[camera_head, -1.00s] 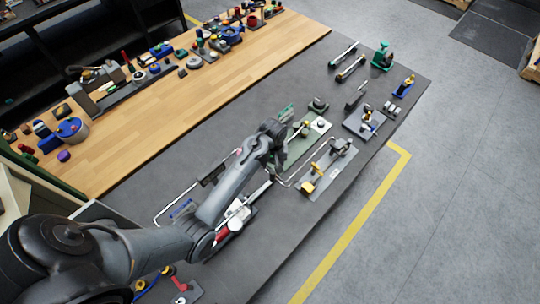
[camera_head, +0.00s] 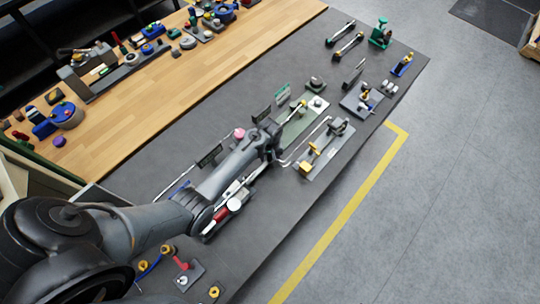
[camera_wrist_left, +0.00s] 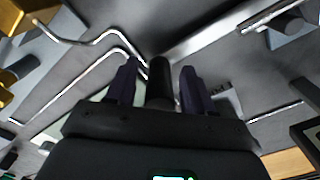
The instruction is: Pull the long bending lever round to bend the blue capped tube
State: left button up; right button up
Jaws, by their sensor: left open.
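My left gripper (camera_head: 274,155) is over the middle of the dark bench, near the green plate. In the left wrist view its two dark fingers (camera_wrist_left: 157,88) are open. A dark cylindrical grip (camera_wrist_left: 159,82) stands between them, apart from both in the picture. It looks like the end of a lever, but I cannot tell for sure. A silver bar (camera_wrist_left: 215,33) runs to the upper right beyond it. A red-and-white tool (camera_head: 222,213) lies beside my forearm. A little blue (camera_head: 181,190) shows by my arm, perhaps the capped tube; most is hidden. My right gripper is not in view.
A green plate (camera_head: 299,128) and a yellow clamp fixture (camera_head: 306,160) stand close by my gripper. A bent metal tube (camera_head: 310,142) lies between them. A pink knob (camera_head: 239,133) is behind my forearm. The wooden bench (camera_head: 180,75) holds many parts. Dark bench space is free at centre-back.

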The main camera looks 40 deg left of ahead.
pick_arm(q)
jog(key=shift+c, duration=0.4)
grip_shut()
